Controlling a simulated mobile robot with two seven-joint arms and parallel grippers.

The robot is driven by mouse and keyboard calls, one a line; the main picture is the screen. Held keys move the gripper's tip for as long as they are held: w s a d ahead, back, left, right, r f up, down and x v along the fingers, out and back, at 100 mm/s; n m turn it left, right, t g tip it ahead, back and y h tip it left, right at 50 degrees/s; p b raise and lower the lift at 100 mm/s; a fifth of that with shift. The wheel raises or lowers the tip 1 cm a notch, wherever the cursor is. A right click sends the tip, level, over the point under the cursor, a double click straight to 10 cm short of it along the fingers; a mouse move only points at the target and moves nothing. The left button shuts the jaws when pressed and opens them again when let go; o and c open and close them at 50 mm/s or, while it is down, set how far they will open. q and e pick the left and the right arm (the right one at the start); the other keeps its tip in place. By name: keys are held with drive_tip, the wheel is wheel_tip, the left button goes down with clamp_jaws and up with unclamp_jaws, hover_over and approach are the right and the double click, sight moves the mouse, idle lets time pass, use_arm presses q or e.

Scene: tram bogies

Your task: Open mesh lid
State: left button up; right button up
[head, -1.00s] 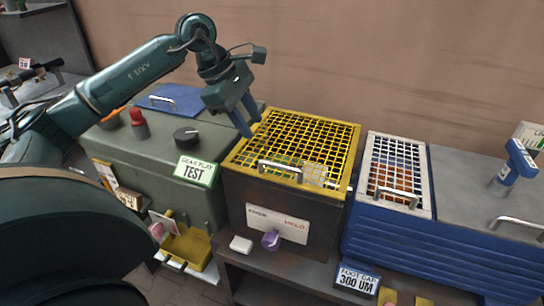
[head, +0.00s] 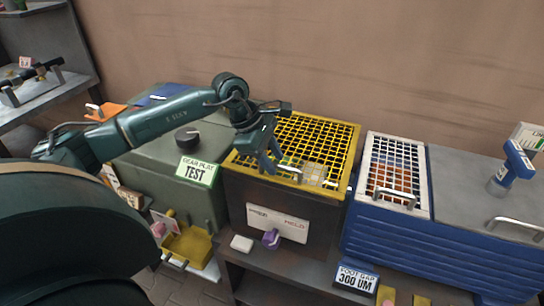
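A yellow mesh lid (head: 312,140) lies flat and closed on a dark grey box (head: 240,195). Its silver handle (head: 310,178) is on the front edge, and its left end is partly hidden by my gripper. My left gripper (head: 271,163) points down over the lid's front edge at the left end of the handle. Its two fingers look apart with nothing clearly between them; I cannot tell whether they touch the handle. A second, white mesh lid (head: 410,160) with a silver handle lies closed on the blue box to the right. My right gripper is not in view.
A green-grey test box (head: 150,165) with a black knob (head: 187,137) stands left of the dark box, below my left arm. A blue box (head: 400,240) stands close on the right. A white block (head: 242,243) and a purple piece (head: 271,238) lie in front. A wall is behind.

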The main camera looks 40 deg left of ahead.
use_arm(q)
clamp_jaws()
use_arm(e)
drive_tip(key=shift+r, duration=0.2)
